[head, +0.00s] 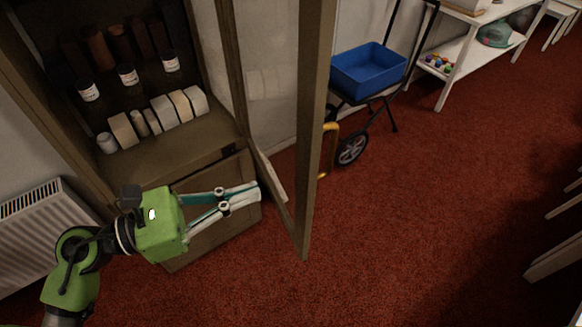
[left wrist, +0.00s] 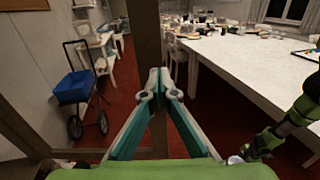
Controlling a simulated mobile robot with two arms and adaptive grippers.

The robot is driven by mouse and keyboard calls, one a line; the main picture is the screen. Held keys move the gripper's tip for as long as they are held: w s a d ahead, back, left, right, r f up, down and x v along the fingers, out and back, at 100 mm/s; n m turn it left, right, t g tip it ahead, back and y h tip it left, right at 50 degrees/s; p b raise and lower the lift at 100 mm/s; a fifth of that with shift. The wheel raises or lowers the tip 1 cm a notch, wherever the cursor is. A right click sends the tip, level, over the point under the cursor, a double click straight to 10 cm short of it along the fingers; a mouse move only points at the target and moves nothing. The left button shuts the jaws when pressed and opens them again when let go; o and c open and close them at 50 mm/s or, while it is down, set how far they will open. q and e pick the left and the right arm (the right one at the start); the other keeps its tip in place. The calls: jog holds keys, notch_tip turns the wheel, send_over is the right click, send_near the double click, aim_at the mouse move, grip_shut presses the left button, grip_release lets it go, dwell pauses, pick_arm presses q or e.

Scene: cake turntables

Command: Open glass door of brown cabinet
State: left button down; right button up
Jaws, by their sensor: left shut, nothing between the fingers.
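The brown cabinet (head: 185,150) stands at the left in the head view. Its glass door (head: 316,110) stands well open, swung out to the right, with its frame edge toward me. A brass-coloured handle (head: 331,150) shows on the far side of the door. My left gripper (head: 257,192) is shut and empty, in front of the cabinet's lower part and on the inner side of the door. Its tips point at the glass; I cannot tell whether they touch. In the left wrist view the closed fingertips (left wrist: 158,75) lie before the door's brown frame (left wrist: 145,32).
Jars (head: 128,75) and pale boxes (head: 163,112) stand on the cabinet shelves. A radiator (head: 40,230) is at the left. Beyond the door is a cart with a blue bin (head: 368,70). A long white table (left wrist: 255,70) shows in the wrist view.

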aim_at(307, 173)
pick_arm(q)
jog(key=p+x, duration=0.1)
jog(key=x, duration=0.2)
jog(key=p+x, duration=0.2)
jog(key=x, duration=0.2)
jog(key=shift+w+d+r+p, duration=0.1)
jog(key=shift+d+r+p, duration=0.1)
jog(key=shift+d+p, duration=0.1)
jog(key=shift+w+d+f, duration=0.15)
jog(key=shift+d, duration=0.25)
